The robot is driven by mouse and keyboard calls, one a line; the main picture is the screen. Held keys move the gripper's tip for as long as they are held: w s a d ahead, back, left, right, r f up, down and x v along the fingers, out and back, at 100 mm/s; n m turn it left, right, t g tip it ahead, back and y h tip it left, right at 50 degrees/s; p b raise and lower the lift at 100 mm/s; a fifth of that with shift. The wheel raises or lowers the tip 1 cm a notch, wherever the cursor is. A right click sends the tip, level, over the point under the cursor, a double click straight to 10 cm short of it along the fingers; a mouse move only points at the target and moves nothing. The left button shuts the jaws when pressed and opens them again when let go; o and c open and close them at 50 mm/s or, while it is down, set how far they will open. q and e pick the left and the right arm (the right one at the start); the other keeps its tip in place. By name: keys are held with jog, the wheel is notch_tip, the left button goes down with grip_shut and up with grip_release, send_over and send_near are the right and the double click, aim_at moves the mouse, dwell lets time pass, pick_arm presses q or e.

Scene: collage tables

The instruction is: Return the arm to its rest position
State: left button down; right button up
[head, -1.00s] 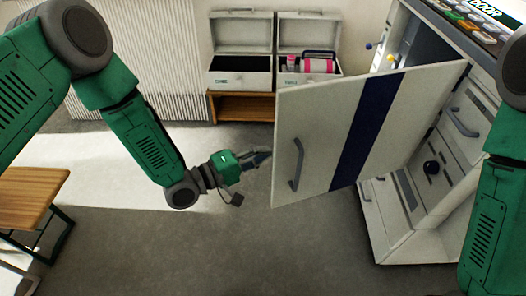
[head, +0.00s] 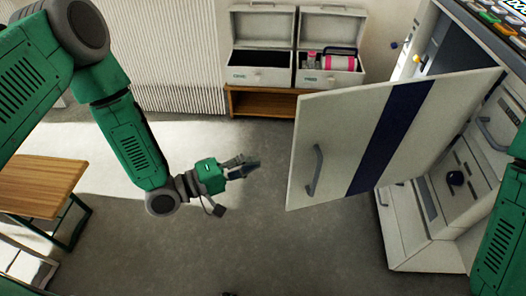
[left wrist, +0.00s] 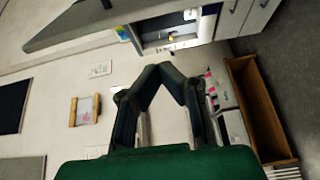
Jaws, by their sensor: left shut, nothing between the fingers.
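My left arm comes in from the left in the head view. Its gripper (head: 243,167) is shut and empty over the grey floor, to the left of the open cabinet door and clear of it. In the left wrist view my left gripper (left wrist: 158,72) shows with its dark fingers meeting at the tips. Part of my right arm (head: 503,225) shows at the right edge of the head view; its gripper is out of view.
The white cabinet door (head: 335,150) with a blue stripe stands open. Two open boxes (head: 262,75) sit on a wooden shelf (head: 262,103) at the back; the right one holds pink items. A wooden table (head: 35,182) is at left. The floor between is clear.

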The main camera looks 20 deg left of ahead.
pick_arm(q)
jog(key=s+a+f+m+g+y, duration=0.5)
jog(key=s+a+f+y, duration=0.2)
jog(key=s+f+y, duration=0.35)
jog(key=s+a+f+m+g+y, duration=0.1)
jog(key=s+a+g+y, duration=0.1)
jog(key=s+a, duration=0.2)
jog(key=s+a+f+m+g+y, duration=0.1)
jog(key=s+a+m+g, duration=0.1)
jog(key=s+a, duration=0.3)
jog(key=shift+s+g+y+p, duration=0.35)
jog(key=shift+s+g, duration=0.35)
jog(key=shift+s, duration=1.5)
pick_arm(e)
jog(key=shift+a+r, duration=0.45)
jog(key=shift+a, duration=0.05)
